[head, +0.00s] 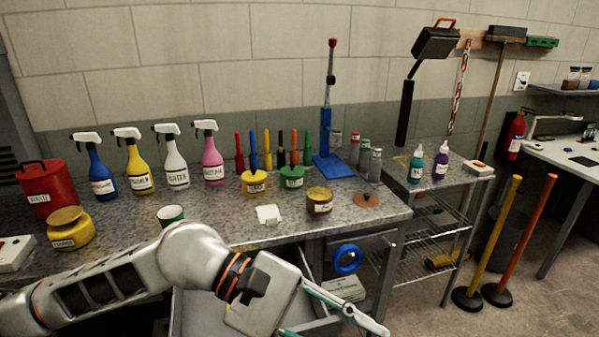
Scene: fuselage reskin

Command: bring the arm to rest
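My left arm comes in from the left, low across the front of the workbench (240,232). Its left gripper (352,322) is at the bottom edge, pointing right and down, in front of the bench's lower part. I see no object held in the visible part. My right gripper is not in view.
An open drawer (190,318) lies under my arm. Spray bottles (212,160), a white-green cup (170,214), a yellow tin (70,230) and a red waste can (42,188) stand on the bench. A wire-shelf cart (432,215) and posts (487,245) stand right.

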